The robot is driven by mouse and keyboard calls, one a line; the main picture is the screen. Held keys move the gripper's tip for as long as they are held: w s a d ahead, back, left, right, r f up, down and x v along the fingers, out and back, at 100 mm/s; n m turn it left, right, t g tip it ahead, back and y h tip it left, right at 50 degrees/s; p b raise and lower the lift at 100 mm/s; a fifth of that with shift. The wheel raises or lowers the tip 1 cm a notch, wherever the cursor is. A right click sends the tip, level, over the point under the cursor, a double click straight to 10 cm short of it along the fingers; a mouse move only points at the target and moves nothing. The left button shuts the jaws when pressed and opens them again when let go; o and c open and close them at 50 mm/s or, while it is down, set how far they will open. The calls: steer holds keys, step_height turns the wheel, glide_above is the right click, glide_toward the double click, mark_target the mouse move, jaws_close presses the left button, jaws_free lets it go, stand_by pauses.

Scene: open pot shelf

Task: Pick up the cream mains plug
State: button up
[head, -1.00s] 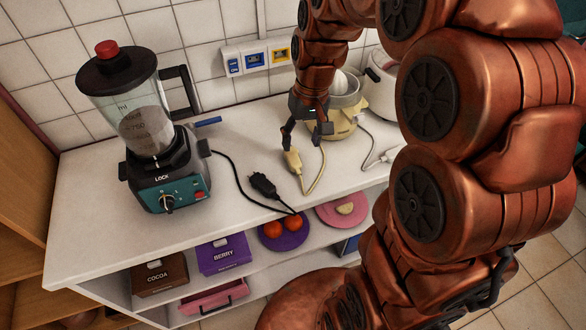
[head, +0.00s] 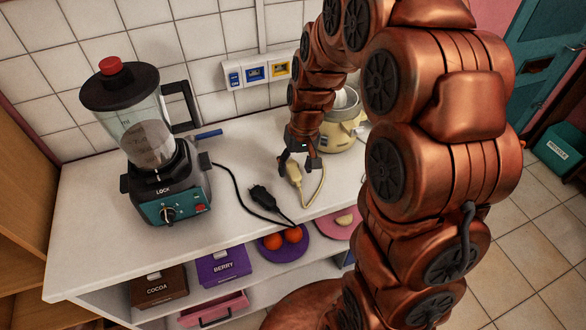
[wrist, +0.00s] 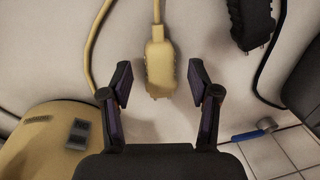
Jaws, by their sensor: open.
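The cream mains plug (head: 294,172) lies on the white counter with its cream cord curving away to the right. In the wrist view the plug (wrist: 160,65) lies ahead of and roughly between my gripper's fingertips, its pronged end toward the palm. My gripper (head: 299,167) is low over the counter at the plug, and its fingers partly overlap the plug in the head view. In the wrist view my gripper (wrist: 160,82) is open, with a gap on both sides of the plug. I cannot tell the exact height of the fingers above the counter.
A black plug (head: 262,197) lies left of the cream one, on the blender's cord. The blender (head: 165,190) stands further left. A cream appliance (head: 340,135) stands just behind and right of my gripper. Wall sockets (head: 257,72) are behind. The counter's front edge is near.

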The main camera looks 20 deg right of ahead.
steer(key=shift+a+f, duration=0.1)
steer(key=shift+f, duration=0.75)
steer(key=shift+c, duration=0.2)
jaws_close()
